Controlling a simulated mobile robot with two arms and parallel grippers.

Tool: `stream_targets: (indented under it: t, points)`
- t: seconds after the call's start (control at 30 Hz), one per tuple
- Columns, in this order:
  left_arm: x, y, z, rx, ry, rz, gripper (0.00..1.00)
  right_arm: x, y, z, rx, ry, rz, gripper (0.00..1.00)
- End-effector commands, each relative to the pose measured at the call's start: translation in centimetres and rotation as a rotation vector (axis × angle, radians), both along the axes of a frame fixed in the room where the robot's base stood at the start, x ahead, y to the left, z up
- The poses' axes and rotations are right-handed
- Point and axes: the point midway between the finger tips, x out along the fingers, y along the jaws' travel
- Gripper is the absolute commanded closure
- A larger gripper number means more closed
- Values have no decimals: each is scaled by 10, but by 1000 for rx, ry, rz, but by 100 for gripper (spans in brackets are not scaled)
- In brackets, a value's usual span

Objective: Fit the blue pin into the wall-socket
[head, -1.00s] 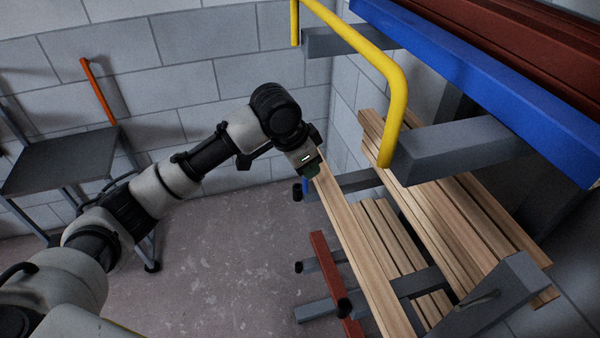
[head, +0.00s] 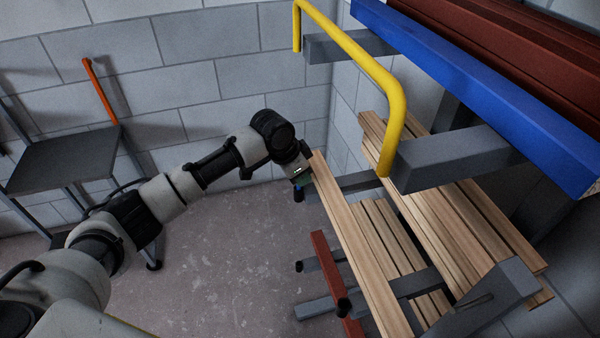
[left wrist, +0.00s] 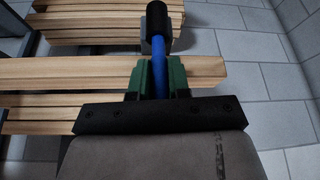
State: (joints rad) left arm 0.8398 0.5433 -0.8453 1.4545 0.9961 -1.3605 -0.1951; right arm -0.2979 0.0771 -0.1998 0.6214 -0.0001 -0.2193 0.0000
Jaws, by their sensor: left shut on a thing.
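In the head view only a little blue and a black end show below the gripper. I cannot make out the wall-socket in either view. My right gripper is not in view.
The long batten (head: 355,245) lies on a grey rack with several others. A yellow rail (head: 395,100), a grey arm (head: 455,155) and a blue beam (head: 490,90) are above right. The floor (head: 220,260) between is clear.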

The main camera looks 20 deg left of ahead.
Motion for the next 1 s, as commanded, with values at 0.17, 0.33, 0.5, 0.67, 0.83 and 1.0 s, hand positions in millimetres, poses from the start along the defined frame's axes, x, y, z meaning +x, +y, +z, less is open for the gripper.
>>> stream_targets:
  t: [0.17,0.33,0.5,0.67,0.83,1.0]
  points:
    - [0,0,-2,0,0,0,69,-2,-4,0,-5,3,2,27]
    - [0,0,-2,0,0,0,57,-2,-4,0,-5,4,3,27]
    - [0,0,-1,0,0,0,57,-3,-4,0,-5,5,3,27]
    - [-2,3,10,0,-3,1,57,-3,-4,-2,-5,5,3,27]
    - [-10,12,41,0,-4,0,57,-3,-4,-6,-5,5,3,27]
    - [-20,22,76,0,-4,0,57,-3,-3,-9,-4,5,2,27]
